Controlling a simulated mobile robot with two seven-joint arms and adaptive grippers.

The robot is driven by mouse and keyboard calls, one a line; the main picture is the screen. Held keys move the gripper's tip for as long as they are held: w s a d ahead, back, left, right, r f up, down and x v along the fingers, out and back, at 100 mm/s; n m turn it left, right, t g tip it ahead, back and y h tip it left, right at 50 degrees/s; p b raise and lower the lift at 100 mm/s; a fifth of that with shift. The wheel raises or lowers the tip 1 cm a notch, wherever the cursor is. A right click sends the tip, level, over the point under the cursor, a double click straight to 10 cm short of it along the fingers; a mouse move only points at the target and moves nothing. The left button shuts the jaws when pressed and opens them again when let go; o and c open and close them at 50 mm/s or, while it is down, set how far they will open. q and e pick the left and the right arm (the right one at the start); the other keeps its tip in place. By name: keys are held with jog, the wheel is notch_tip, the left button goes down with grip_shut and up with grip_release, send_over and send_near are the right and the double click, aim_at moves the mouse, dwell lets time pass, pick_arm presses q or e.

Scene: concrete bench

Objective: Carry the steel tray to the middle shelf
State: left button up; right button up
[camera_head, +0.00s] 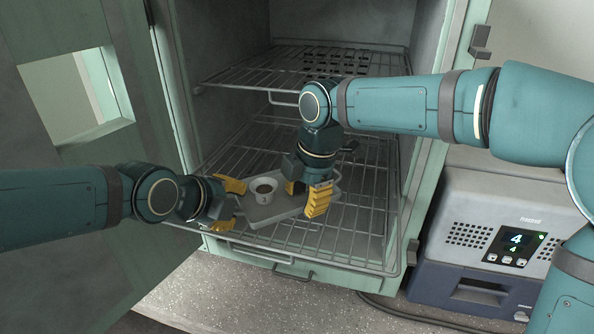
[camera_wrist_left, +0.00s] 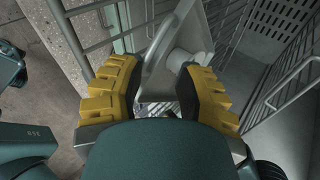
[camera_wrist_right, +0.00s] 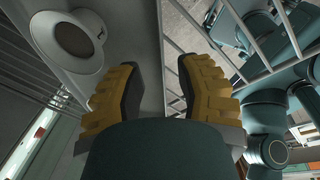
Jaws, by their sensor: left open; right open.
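The steel tray (camera_head: 283,209) lies on a wire rack (camera_head: 345,232) inside the open cabinet, the lower of two racks I can make out. A white cup (camera_head: 263,190) with dark contents stands upright on it. My left gripper (camera_head: 229,205) is open at the tray's left end, one finger on each side of the edge. My right gripper (camera_head: 304,195) is open at the right end, pointing down, and hides part of the tray. The tray also shows beyond the fingers in the left wrist view (camera_wrist_left: 190,38) and right wrist view (camera_wrist_right: 138,35). Contact is unclear.
An upper wire rack (camera_head: 250,74) sits above the tray, with bare room on it. The cabinet door (camera_head: 75,165) stands open on the left. A control unit (camera_head: 500,215) with a lit display stands at the right. My right arm crosses the cabinet's opening.

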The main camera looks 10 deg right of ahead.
pick_arm(q)
jog(key=v, duration=1.1)
jog(key=shift+s+a+r, duration=0.2)
jog(key=shift+s, duration=0.05)
pick_arm(e)
notch_tip(320, 180, up, 12)
jog(key=s+d, duration=0.1)
jog(key=shift+d, duration=0.35)
jog(key=shift+f, duration=0.1)
